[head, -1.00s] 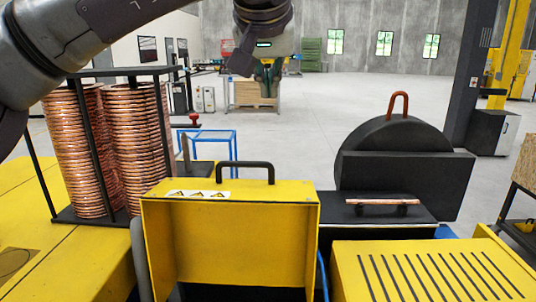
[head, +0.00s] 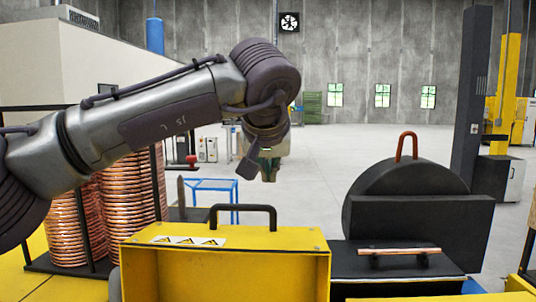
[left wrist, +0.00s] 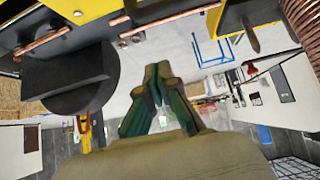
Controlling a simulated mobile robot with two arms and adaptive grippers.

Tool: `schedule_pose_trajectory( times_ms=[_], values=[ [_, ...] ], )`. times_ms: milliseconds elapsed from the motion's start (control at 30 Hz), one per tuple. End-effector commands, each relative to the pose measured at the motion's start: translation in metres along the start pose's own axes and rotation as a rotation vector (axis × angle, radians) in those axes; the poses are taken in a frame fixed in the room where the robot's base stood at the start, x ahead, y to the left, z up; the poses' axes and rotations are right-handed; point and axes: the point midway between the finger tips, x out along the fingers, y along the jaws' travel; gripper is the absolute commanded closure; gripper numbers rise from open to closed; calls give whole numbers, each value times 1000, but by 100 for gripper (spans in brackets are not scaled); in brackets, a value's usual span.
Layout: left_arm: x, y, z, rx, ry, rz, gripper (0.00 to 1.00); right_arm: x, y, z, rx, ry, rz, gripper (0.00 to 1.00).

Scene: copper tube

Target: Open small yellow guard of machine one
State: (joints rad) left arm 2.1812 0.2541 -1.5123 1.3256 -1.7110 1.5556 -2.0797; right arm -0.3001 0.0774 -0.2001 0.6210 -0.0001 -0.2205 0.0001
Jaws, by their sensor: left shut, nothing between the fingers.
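The small yellow guard (head: 225,270) stands front and centre in the head view, with warning stickers on its top. Its hollow side seems to face me, and its lower part is cut off by the frame. A black handle (head: 243,209) rises from its top. My left gripper (head: 269,172) hangs fingers down, a little above the handle in the picture. It appears apart from the handle; the depth between them is hard to judge. In the left wrist view its fingers (left wrist: 158,78) are together with nothing between them. My right gripper is not in view.
Coiled copper tubing (head: 127,205) stands in a black rack at the left. A black round-backed housing (head: 408,180) with a copper-coloured handle stands at the right. A short copper tube (head: 399,251) lies before it. A blue frame (head: 213,187) and open floor lie behind.

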Motion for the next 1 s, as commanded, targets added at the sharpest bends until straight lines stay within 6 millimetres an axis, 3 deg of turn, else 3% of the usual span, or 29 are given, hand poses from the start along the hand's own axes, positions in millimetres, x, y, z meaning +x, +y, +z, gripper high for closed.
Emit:
schedule_pose_trajectory(
  times_ms=[167,500,1000],
  values=[
    [36,0,0,1,-3,-2,100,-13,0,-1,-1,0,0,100],
    [21,0,34,1,1,1,100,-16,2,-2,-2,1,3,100],
    [21,0,40,1,9,0,100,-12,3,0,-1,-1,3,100]
  ],
)
